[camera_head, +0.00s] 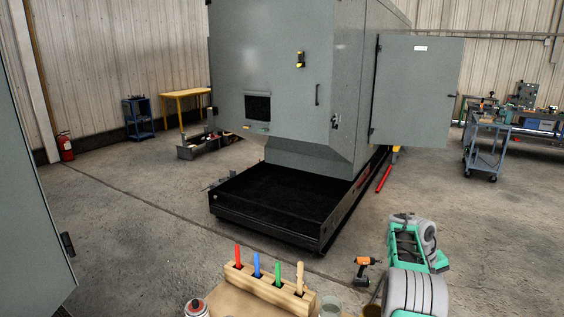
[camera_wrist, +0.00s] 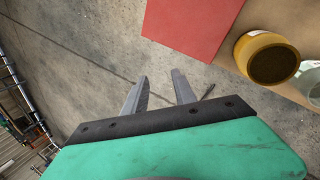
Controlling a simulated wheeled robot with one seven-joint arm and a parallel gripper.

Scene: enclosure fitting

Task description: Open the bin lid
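No bin can be made out for certain. A flat red panel (camera_wrist: 192,24) lies at the top of the wrist view, by a tan table surface (camera_wrist: 300,92); I cannot tell whether it is the bin's lid. My gripper (camera_wrist: 159,78) is open and empty, its two grey fingers apart over bare concrete floor. The fingertips are short of the red panel in the picture and do not appear to touch it. In the head view my green and white arm is at lower right, and its fingers cannot be made out.
A yellow-rimmed pot (camera_wrist: 270,60) is right of the red panel. A wooden block (camera_head: 268,288) with coloured handles and a spray can (camera_head: 196,309) are in front. An orange drill (camera_head: 364,270) is near my arm.

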